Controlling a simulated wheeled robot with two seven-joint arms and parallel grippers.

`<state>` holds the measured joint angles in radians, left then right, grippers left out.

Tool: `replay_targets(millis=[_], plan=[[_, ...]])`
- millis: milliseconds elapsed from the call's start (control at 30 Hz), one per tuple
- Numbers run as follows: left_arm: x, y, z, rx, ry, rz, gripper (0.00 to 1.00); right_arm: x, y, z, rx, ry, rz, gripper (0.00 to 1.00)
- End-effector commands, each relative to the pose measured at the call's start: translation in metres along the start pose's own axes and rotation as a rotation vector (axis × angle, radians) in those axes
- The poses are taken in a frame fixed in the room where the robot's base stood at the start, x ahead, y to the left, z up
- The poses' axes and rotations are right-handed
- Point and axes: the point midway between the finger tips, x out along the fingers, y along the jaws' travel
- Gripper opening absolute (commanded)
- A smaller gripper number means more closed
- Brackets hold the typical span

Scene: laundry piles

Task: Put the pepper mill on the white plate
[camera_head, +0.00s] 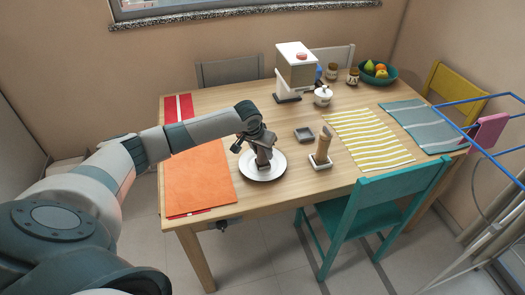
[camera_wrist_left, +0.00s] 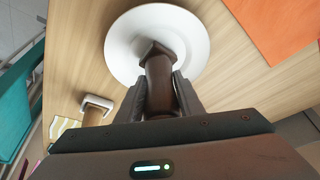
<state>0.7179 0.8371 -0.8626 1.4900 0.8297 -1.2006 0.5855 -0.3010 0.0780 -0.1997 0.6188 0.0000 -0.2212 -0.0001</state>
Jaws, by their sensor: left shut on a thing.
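The pepper mill is dark brown and shows in the left wrist view (camera_wrist_left: 160,72), between the fingers of my left gripper (camera_wrist_left: 160,95). In the head view my left gripper (camera_head: 262,148) points down over the white plate (camera_head: 277,173), and the mill's lower part (camera_head: 262,161) shows beneath it. The gripper is shut on the mill, which looks upright over the plate's middle. I cannot tell whether its base touches the plate. The plate (camera_wrist_left: 122,45) lies flat on the table and holds nothing else. My right gripper is out of view.
A small grey dish (camera_head: 303,134) is behind. Orange cloth (camera_head: 198,178) lies to the left, a yellow striped cloth (camera_head: 368,138) to the right. A coffee machine (camera_head: 296,68) stands at the back.

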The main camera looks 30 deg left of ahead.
Motion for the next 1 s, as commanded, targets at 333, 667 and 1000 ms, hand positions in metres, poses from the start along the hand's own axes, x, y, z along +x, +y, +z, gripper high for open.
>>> replay_targets(millis=[333,667,1000], plan=[[0.002,0.000,0.001,0.000,0.000,0.000,0.53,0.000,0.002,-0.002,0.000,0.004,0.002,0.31],[-0.002,0.000,-0.001,0.000,0.001,0.000,0.53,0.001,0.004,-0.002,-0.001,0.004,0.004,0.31],[-0.041,-0.001,-0.001,0.001,0.004,0.000,0.53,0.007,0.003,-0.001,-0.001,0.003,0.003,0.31]])
